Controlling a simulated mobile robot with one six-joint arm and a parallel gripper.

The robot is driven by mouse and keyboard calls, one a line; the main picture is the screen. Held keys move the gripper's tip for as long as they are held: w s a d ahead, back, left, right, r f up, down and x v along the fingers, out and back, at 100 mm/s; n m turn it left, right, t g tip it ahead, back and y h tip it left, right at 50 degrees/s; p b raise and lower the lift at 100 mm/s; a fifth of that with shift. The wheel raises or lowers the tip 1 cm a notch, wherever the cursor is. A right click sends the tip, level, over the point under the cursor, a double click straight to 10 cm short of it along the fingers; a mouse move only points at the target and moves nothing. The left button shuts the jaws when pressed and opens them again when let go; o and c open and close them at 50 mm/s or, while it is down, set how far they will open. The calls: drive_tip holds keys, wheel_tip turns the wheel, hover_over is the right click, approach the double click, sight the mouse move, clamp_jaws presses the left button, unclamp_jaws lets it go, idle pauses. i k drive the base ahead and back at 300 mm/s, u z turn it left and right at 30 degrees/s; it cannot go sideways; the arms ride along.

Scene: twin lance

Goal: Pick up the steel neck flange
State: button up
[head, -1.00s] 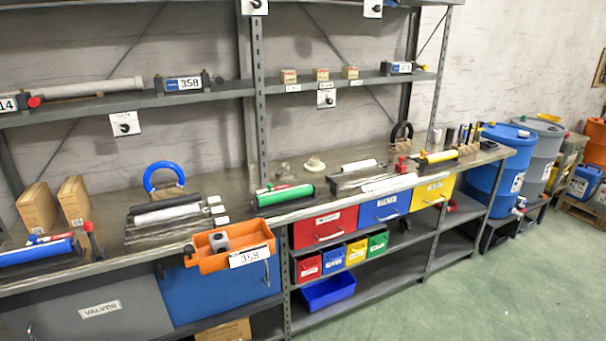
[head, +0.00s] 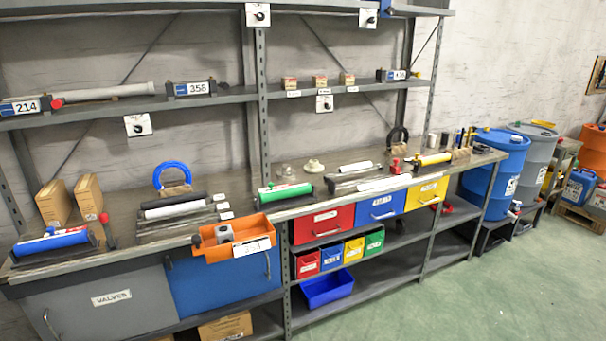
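Two small flange-like pieces stand on the workbench toward the wall, just right of the middle shelf post. The left one (head: 286,172) is grey and looks like steel. The right one (head: 314,166) is cream or pale, with a wide base and a raised neck. They are small in the picture, so I cannot be sure which is the steel neck flange. A grey metal fitting (head: 223,234) also sits in the orange tray (head: 262,235) at the bench's front edge. My gripper is not in view.
A green cylinder (head: 286,195) lies in front of the flange-like pieces. Drums (head: 495,165) stand at the right. The green floor (head: 450,305) is clear.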

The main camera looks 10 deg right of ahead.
sight(286, 172)
drive_tip(key=u, duration=0.25)
drive_tip(key=i, duration=1.8)
drive_tip(key=u, duration=0.05)
